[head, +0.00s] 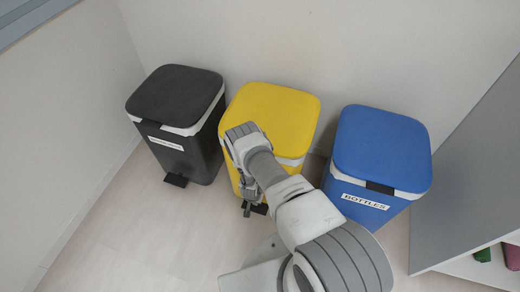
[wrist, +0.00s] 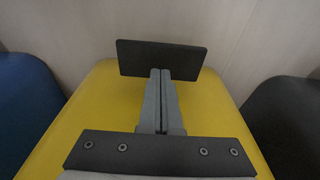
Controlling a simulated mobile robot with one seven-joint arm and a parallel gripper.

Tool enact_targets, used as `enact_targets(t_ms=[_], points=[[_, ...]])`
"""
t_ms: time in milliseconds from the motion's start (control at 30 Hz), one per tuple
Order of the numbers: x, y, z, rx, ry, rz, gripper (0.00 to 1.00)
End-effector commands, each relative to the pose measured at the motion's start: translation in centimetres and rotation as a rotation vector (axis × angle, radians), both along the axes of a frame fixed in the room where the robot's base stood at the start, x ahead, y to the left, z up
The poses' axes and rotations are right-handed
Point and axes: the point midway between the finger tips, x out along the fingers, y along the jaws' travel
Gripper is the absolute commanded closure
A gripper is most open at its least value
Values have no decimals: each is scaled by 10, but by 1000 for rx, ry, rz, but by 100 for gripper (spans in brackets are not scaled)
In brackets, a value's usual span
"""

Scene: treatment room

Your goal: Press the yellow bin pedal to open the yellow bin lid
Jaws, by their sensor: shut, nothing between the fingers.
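The yellow bin (head: 272,112) stands between two other bins, its lid down. Its dark pedal (head: 261,209) shows at the foot of its front, partly hidden by my arm. In the wrist view the pedal (wrist: 160,58) is a flat black plate, in front of the yellow bin body (wrist: 95,105). My gripper (head: 246,211) points down in front of the yellow bin, close by the pedal. In the wrist view my gripper (wrist: 160,72) is shut and empty, its fingertips overlapping the pedal's edge. I cannot tell whether they touch it.
A black bin (head: 175,98) with its own pedal (head: 176,180) stands at left. A blue bin (head: 382,150) labelled "BOTTLES" stands at right. A grey cabinet (head: 470,180) is at far right. The floor (head: 130,235) at front left is clear.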

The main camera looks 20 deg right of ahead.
Motion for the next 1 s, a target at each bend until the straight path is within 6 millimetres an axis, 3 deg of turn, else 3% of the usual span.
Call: enact_targets(t_ms=[167, 833, 1000], points=[[0, 0, 5, 0, 0, 0, 100], [0, 0, 84, -1, -1, 0, 100], [0, 0, 92, 0, 0, 0, 100]])
